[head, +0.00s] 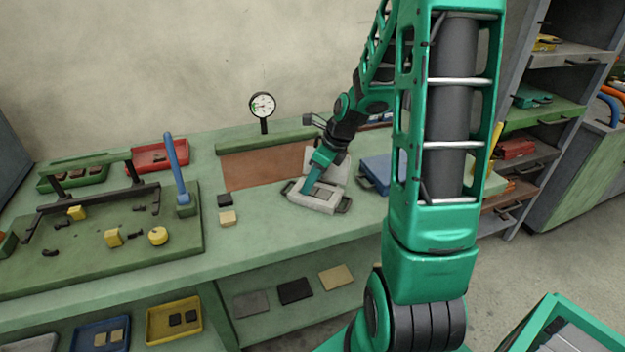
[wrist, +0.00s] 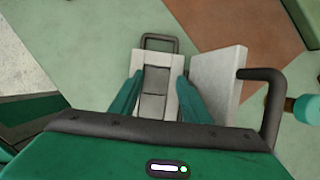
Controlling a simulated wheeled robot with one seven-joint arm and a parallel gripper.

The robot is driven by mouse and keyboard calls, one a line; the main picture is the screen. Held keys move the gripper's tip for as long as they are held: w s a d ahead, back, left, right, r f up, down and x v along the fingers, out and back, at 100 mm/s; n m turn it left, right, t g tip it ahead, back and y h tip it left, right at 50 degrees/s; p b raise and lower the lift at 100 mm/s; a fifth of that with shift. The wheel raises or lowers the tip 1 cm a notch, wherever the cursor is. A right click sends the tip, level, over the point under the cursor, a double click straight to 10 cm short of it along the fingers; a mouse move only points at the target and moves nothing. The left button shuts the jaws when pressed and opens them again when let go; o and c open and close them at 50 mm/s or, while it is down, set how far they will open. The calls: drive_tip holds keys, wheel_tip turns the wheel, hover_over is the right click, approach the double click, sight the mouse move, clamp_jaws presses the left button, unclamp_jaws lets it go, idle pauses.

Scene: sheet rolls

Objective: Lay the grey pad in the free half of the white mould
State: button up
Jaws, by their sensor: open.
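The white mould (head: 325,205) sits on the green bench, with dark handles at its ends. In the wrist view the mould (wrist: 172,62) shows two grey rectangles side by side inside its rim: a grey pad (wrist: 156,80) in the far half and a slightly lighter grey rectangle (wrist: 152,107) in the near half. I cannot tell for certain whether the lighter one is a second pad or the mould's floor. My gripper (wrist: 159,76) is open, its green fingers on either side of the grey pad. In the head view my gripper (head: 308,187) is down at the mould.
A white lid (wrist: 215,85) with a dark handle stands beside the mould. A blue case (head: 375,175) is to the right. A dark block (head: 224,200) and a tan block (head: 227,217) lie to the left. A dial gauge (head: 263,106) stands behind. The brown mat (head: 255,170) has bare room.

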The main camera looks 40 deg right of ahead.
drive_tip(key=v, duration=1)
drive_tip(key=shift+d+r, duration=0.15)
drive_tip(key=shift+r, duration=0.2)
drive_tip(key=shift+s, duration=0.1)
drive_tip(key=s+a+n+g+h, duration=0.1)
drive_tip(key=s+a+n+g, duration=0.1)
drive_tip(key=s+n, duration=1)
drive_tip(key=s+a+r+n+g+h, duration=0.1)
drive_tip(key=s+a+n+g, duration=0.1)
drive_tip(key=s+n, duration=0.9)
drive_tip(key=shift+s+a+n, duration=0.4)
drive_tip(key=shift+s+a, duration=0.2)
drive_tip(key=shift+s, duration=0.05)
